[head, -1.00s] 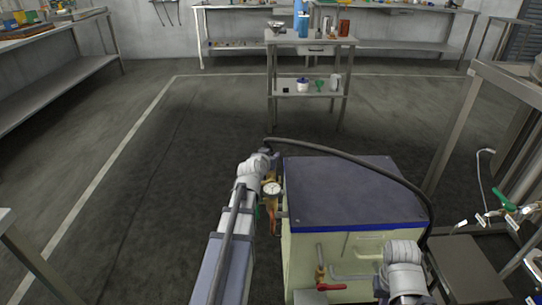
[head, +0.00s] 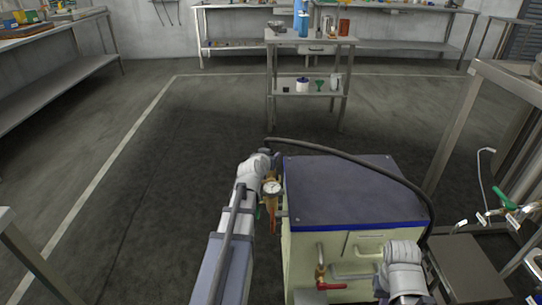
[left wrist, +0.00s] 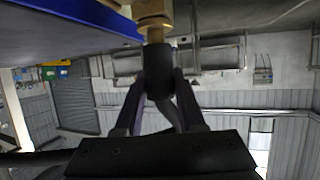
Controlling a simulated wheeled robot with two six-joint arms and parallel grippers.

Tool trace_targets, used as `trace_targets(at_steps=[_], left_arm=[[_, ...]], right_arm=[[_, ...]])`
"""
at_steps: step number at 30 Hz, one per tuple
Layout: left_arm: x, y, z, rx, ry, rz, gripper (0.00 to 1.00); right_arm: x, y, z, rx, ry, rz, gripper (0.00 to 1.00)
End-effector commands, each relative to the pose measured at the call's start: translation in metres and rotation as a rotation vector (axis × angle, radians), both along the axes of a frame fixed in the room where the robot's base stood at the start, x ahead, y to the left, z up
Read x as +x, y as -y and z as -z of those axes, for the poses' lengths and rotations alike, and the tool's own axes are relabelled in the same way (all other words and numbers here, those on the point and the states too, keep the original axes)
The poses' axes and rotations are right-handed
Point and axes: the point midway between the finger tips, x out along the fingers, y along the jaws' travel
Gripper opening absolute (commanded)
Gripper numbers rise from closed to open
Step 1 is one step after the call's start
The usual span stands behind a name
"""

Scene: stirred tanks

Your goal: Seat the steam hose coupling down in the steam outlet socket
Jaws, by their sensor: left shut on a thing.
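In the left wrist view my left gripper (left wrist: 160,95) is shut around a black cylindrical grip (left wrist: 158,78) on the steam hose coupling. A brass fitting (left wrist: 155,20) lies in line with it at the top of the picture. I cannot tell whether that brass is the coupling's nose or the outlet socket, nor how deep anything sits. In the head view the black steam hose (head: 345,155) arches from my left gripper over the boiler cabinet. My left arm hides the gripper's fingers and the socket there. My right gripper's fingers do not show.
The cream boiler cabinet (head: 355,190) with a dark blue top stands right of my left arm. A pressure gauge (head: 271,187) and brass pipework stand close beside the arm. A red-handled valve (head: 322,280) is on the cabinet front. A steel frame (head: 455,130) stands at right; floor at left is clear.

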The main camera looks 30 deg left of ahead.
Motion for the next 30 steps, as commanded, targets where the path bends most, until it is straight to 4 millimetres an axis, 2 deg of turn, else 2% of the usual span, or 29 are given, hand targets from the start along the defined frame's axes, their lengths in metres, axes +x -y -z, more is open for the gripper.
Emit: trace_targets(at_steps=[2,3,11,17,24,30], left_arm=[[0.0001,0.0000,-0.0002,0.000,0.001,0.000,0.00],[0.0001,0.0000,-0.0002,0.000,0.001,0.000,0.43],[0.0000,0.0000,-0.0001,0.000,0.000,0.000,0.72],[0.0000,0.0000,0.0001,0.000,0.000,0.000,0.75],[0.0000,0.0000,0.0000,0.000,0.000,0.000,1.00],[0.0000,0.0000,0.0000,0.000,0.000,0.000,1.00]], right_arm=[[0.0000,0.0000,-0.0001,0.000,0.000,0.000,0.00],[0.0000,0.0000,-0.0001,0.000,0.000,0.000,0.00],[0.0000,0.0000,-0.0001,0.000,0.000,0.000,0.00],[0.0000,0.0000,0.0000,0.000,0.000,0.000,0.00],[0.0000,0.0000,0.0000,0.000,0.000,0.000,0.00],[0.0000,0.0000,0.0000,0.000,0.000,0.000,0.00]])
